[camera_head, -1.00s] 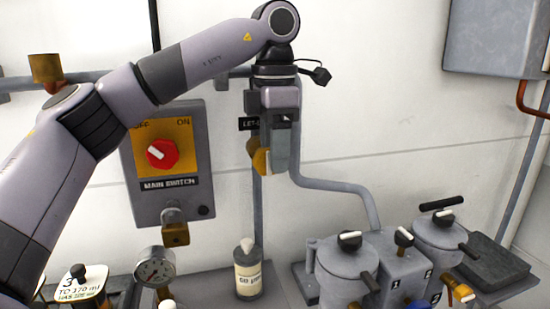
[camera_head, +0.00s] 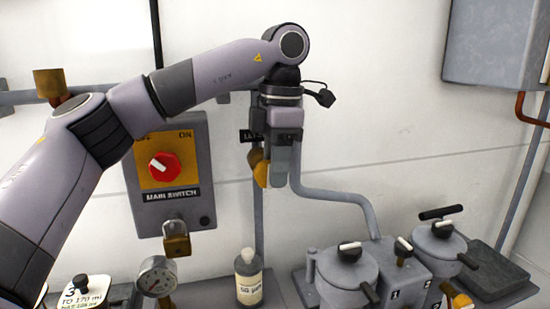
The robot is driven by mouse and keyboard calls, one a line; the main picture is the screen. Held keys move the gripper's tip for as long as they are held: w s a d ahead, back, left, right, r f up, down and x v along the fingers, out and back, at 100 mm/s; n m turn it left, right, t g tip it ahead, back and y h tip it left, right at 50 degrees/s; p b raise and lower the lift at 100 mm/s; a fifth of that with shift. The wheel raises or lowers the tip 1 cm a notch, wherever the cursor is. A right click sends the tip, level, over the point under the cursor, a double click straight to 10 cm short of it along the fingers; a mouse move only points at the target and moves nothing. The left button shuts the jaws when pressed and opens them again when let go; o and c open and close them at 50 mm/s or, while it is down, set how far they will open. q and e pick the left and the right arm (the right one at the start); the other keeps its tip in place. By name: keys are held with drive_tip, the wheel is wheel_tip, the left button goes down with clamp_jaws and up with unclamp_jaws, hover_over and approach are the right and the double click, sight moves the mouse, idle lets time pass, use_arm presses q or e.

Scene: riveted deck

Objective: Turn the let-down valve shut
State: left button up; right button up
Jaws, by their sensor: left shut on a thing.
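The let-down valve shows only as a brass-yellow part (camera_head: 259,170) on the grey vertical pipe, mostly hidden behind my gripper. Its black label (camera_head: 249,136) is partly covered, with only the first letters showing. My left gripper (camera_head: 277,170) points down in front of the pipe. It is shut on the valve, with its fingers close against the brass part's right side. The exact grip and the handle's angle are hidden. My right gripper is not in view.
A main switch box (camera_head: 204,150) with a red knob and a padlock (camera_head: 177,238) is left of the valve. Below are a gauge (camera_head: 157,275), a bottle (camera_head: 248,278) and lidded pots (camera_head: 347,272). A grey cabinet (camera_head: 497,45) hangs upper right. Wall between is clear.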

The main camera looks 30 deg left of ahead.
use_arm(q)
drive_tip(key=shift+w+d+r+g+y+p, duration=0.1)
drive_tip(key=shift+g+y+p, duration=0.45)
drive_tip(key=shift+p, duration=0.2)
drive_tip(key=shift+w+d+f+g+y, duration=0.1)
drive_tip(key=shift+f+g+y, duration=0.1)
drive_tip(key=shift+g+y, duration=0.45)
drive_tip(key=shift+w+f+g+y, duration=0.15)
drive_tip(key=shift+g+y, duration=0.25)
drive_tip(key=shift+g, duration=0.3)
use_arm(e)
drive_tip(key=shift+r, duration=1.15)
use_arm(q)
drive_tip(key=shift+s+f+g+y, duration=0.1)
drive_tip(key=shift+g+y, duration=0.3)
drive_tip(key=o, duration=1)
drive_tip(key=shift+c, duration=0.2)
